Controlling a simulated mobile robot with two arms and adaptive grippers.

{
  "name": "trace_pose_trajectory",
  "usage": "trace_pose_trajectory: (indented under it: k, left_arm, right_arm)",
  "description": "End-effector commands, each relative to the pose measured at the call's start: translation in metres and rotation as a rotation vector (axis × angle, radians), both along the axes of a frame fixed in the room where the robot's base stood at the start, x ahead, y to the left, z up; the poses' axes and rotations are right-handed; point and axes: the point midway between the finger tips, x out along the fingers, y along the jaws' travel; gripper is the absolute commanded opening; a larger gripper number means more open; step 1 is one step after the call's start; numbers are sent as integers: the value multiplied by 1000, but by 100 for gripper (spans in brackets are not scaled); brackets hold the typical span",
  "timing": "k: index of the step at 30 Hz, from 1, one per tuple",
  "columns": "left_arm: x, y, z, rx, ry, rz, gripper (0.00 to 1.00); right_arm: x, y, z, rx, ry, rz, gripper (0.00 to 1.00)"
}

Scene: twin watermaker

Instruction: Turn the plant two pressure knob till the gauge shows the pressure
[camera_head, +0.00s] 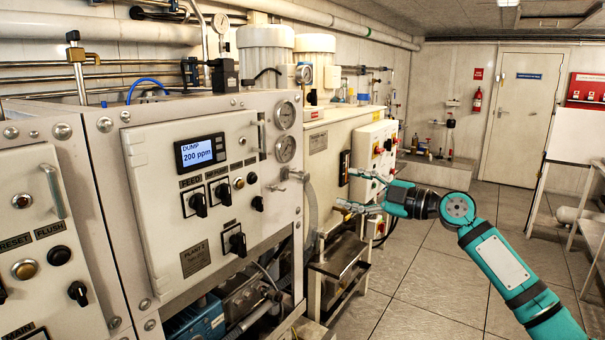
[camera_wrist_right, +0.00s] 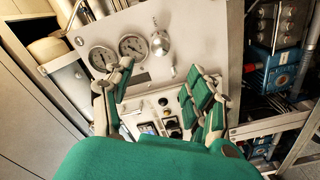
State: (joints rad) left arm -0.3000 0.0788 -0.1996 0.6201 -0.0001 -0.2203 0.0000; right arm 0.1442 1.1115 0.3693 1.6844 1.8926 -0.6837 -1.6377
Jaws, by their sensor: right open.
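The plant two panel (camera_head: 225,160) carries a display reading DUMP 200 ppm and several black switches. At its right edge are two round gauges, an upper one (camera_head: 285,115) and a lower one (camera_head: 285,149). Just below them a silver knob (camera_head: 296,175) sticks out. The right wrist view shows both gauges (camera_wrist_right: 103,58) (camera_wrist_right: 132,46) and the round silver knob (camera_wrist_right: 162,43); the needle readings are too small to tell. My right gripper (camera_head: 345,187) is open and empty, right of the knob and apart from it. The knob appears beyond its spread fingers (camera_wrist_right: 160,88). My left gripper is out of view.
A white cabinet (camera_head: 340,140) with red knobs stands behind my right gripper. A grey hose (camera_head: 311,210) hangs below the silver knob. A blue pump (camera_head: 195,322) sits under the panel. The tiled floor (camera_head: 420,265) to the right is mostly clear.

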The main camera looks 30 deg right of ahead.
Motion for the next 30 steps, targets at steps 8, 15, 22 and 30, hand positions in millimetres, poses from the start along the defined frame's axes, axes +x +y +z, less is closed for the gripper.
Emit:
trace_pose_trajectory:
  k: [8,15,22,30]
  left_arm:
    - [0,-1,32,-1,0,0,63]
    - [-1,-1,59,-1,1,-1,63]
    - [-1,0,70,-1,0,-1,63]
    - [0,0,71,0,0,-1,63]
  right_arm:
    - [44,18,8,1,-2,-2,56]
    - [90,36,7,5,-2,-3,56]
    - [116,47,3,2,-1,-3,56]
    - [122,50,0,0,0,-2,56]
